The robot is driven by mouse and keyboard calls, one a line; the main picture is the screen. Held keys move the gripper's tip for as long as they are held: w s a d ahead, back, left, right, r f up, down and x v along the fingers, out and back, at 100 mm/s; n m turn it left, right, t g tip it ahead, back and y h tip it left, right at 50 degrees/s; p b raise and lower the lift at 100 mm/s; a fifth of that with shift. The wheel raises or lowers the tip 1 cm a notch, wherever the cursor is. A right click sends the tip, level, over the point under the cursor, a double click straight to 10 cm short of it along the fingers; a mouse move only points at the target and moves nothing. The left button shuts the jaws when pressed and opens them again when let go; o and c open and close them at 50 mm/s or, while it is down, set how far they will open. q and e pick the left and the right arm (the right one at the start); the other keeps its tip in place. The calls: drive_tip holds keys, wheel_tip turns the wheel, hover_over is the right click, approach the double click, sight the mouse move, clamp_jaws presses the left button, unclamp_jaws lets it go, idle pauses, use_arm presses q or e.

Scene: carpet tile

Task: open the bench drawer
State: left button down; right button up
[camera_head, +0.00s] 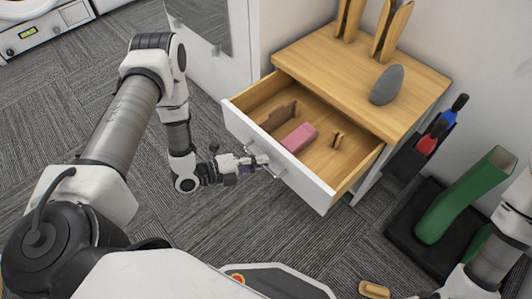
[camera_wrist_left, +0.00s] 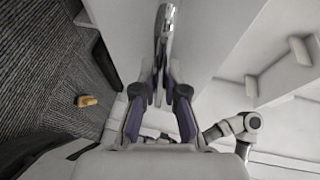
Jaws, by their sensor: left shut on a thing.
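The bench drawer (camera_head: 275,157) has a white front and wooden sides and stands pulled out of the wooden-topped bench (camera_head: 345,73). Inside it lie a pink block (camera_head: 299,137) and small brown wooden pieces. My left gripper (camera_head: 262,160) is at the drawer front, shut on the metal handle (camera_head: 277,170). In the left wrist view the fingers of my left gripper (camera_wrist_left: 159,98) close around the handle (camera_wrist_left: 163,40), which runs up from them. My right arm shows at the right edge of the head view, but its gripper is not visible.
A grey stone (camera_head: 387,85) and wooden holders stand on the bench top. A dark rack with markers (camera_head: 432,137) hangs at the bench's right side. A green boot-like object (camera_head: 465,195) stands on a black tray (camera_head: 403,232). A small wooden block (camera_head: 374,290) lies on the carpet.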

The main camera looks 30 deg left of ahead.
use_arm(q)
drive_tip(key=shift+s, duration=0.25)
drive_tip(key=c, duration=1.2)
unclamp_jaws()
drive_tip(key=shift+w, duration=0.1)
drive_tip(key=v, duration=1.2)
